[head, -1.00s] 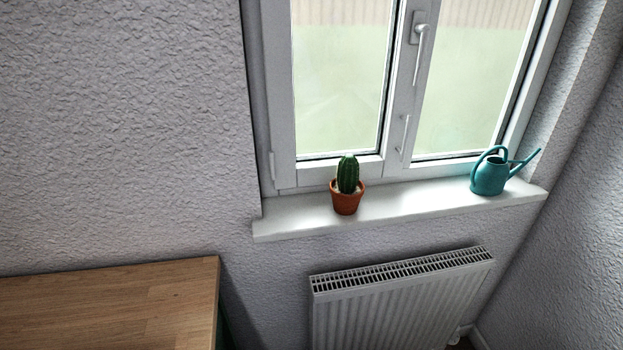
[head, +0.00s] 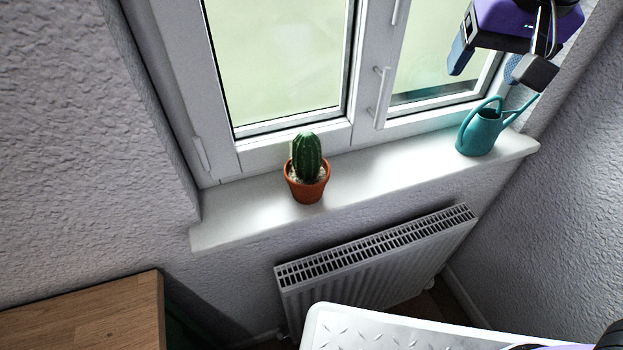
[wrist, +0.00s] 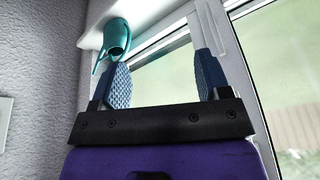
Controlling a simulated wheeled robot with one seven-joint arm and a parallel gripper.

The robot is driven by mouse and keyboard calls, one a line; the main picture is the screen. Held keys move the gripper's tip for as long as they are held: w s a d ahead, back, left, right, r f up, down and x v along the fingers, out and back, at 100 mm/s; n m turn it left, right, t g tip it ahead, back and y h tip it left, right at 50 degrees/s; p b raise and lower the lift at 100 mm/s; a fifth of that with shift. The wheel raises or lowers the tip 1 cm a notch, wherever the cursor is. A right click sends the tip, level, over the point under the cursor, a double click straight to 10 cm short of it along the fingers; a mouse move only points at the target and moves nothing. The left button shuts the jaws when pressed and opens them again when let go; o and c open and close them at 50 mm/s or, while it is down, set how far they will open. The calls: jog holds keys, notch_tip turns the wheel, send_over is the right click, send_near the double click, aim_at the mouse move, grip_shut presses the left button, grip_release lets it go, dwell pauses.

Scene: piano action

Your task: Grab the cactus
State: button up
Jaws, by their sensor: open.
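The green cactus (head: 307,156) stands upright in a terracotta pot (head: 308,188) on the white windowsill, left of centre in the head view. It does not show in the wrist view. My gripper (head: 487,62) is at the upper right of the head view, in front of the right window pane and well apart from the cactus. In the wrist view its two blue fingers (wrist: 162,68) are spread with nothing between them.
A teal watering can (head: 482,130) stands at the sill's right end, close below my gripper; it also shows in the wrist view (wrist: 115,36). A radiator (head: 375,250) is under the sill (head: 400,158). A wooden top (head: 90,315) is at lower left. The sill between cactus and can is clear.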

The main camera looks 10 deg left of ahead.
jog(key=a+f, duration=0.3)
jog(key=a, duration=0.8)
jog(key=n, duration=0.1)
send_near(306, 134)
jog(key=x, duration=1)
jog(key=shift+f, duration=0.25)
grip_shut()
